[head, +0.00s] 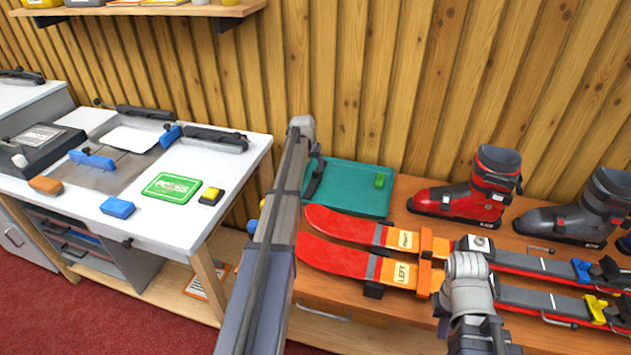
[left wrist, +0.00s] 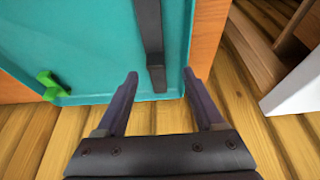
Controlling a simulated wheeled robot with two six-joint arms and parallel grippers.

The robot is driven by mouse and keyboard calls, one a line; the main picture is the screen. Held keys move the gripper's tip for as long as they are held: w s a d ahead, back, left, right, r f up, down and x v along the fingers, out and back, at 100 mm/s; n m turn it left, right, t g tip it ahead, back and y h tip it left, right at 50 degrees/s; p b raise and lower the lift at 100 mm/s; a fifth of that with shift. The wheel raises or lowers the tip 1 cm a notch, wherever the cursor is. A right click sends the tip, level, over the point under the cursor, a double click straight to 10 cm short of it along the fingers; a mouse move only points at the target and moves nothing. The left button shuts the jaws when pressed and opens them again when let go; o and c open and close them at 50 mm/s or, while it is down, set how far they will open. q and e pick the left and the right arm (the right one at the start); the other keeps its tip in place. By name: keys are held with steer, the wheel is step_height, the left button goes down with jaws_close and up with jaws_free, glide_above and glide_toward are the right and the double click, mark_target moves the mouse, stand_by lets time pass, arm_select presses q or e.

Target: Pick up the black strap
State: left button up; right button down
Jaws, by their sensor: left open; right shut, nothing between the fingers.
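The black strap (head: 314,180) lies at the left side of a teal mat (head: 345,190) on the wooden bench. Part of it is hidden behind my left arm in the head view. In the left wrist view, the strap (left wrist: 149,35) runs down from the top edge, and its squared end lies near the mat's edge. My left gripper (left wrist: 159,74) is open and empty, its two fingers on either side of the strap's end. I cannot tell its height above the mat. My right gripper (head: 467,264) is shut and empty, in front of the skis.
A green clip (head: 380,180) lies on the mat. Red skis (head: 345,260), a red boot (head: 470,195) and a grey boot (head: 580,215) occupy the bench to the right. A white worktable (head: 150,225) stands left. The slatted wall rises directly behind the mat.

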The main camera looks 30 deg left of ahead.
mark_target(315, 172)
arm_select(q)
steer(key=b+x, duration=0.4)
steer(key=x, duration=0.1)
steer(key=shift+d+f+b, duration=0.2)
steer(key=shift+d+b, duration=0.1)
steer(key=shift+d, duration=0.05)
steer(key=shift+r, duration=0.1)
steer(key=shift+c, duration=0.2)
jaws_close()
